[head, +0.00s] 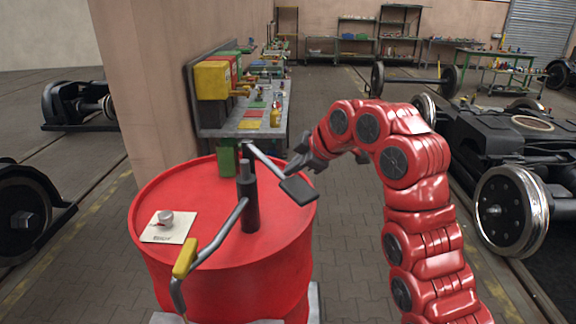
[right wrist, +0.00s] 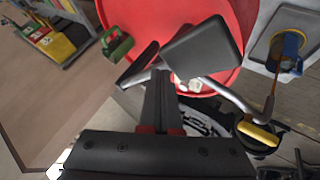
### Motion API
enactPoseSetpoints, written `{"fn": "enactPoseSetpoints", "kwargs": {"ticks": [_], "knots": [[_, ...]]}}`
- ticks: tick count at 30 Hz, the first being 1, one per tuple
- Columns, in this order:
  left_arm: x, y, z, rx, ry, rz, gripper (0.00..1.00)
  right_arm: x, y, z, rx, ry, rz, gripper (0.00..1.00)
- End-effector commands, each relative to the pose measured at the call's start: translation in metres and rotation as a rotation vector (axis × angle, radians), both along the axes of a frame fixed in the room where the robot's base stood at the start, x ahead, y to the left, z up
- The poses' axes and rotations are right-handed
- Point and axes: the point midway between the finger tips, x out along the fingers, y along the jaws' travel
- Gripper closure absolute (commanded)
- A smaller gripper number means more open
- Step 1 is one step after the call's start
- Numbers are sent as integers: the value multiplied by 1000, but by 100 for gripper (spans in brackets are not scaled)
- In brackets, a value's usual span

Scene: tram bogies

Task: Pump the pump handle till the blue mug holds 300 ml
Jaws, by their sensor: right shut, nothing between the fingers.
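A red drum (head: 280,243) carries a dark upright pump (head: 249,200). Its handle is a grey rod ending in a flat dark paddle (head: 299,190), which also shows large in the right wrist view (right wrist: 200,48). The spout (head: 222,232), with a yellow sleeve, slopes to the lower left and bends down. The blue mug (right wrist: 293,45) shows only in the right wrist view, on a grey stand; a thin brown streak runs between it and the spout end. I cannot read its level. My right gripper (head: 291,170) is shut and empty, close beside the paddle. My left gripper is not in view.
A white card with a grey knob (head: 166,217) lies on the drum top. A green container (head: 227,158) is at its far edge. A workbench (head: 270,126) with yellow, red and green cans stands behind, beside a pillar. Wheeled bogies (head: 515,210) stand on the right.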

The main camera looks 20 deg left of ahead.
Motion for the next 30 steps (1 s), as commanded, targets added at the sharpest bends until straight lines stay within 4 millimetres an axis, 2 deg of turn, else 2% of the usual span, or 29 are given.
{"fn": "enactPoseSetpoints", "kwargs": {"ticks": [30], "knots": [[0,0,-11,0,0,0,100,0,0,-13,0,1,0,100]]}}
